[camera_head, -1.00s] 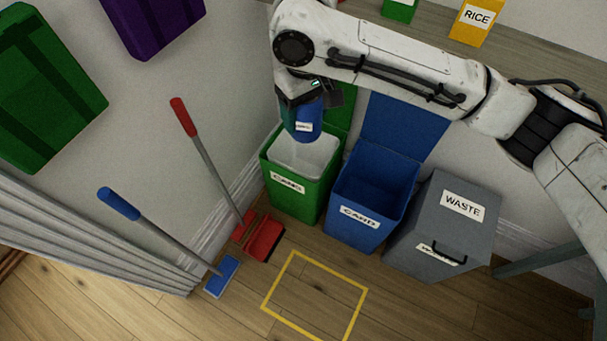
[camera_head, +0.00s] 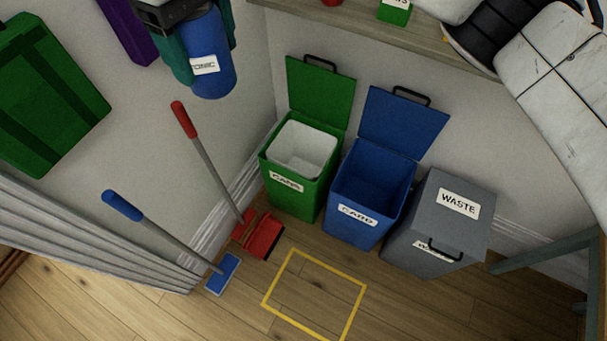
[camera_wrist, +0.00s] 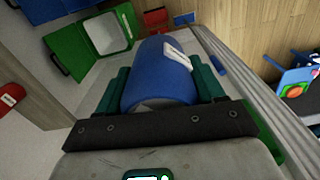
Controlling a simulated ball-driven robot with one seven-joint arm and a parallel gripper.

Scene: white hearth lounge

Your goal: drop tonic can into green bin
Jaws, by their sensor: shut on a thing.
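The blue tonic can (camera_head: 211,60) with a white label is at the upper left of the head view, raised well above the floor. My gripper (camera_head: 205,48) is shut on it, with its green fingers on either side. In the wrist view the can (camera_wrist: 160,72) lies between the fingers. The green bin (camera_head: 296,193) stands on the floor in the corner, its lid up and a white liner inside. The can is up and to the left of the bin in the head view, not over its opening. The bin also shows in the wrist view (camera_wrist: 75,48).
An open blue bin (camera_head: 352,228) and a closed grey waste bin (camera_head: 428,225) stand right of the green one. A red broom (camera_head: 205,160) and a blue mop (camera_head: 160,232) lean nearby. A shelf (camera_head: 370,35) runs above the bins. A yellow square (camera_head: 279,276) marks clear floor.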

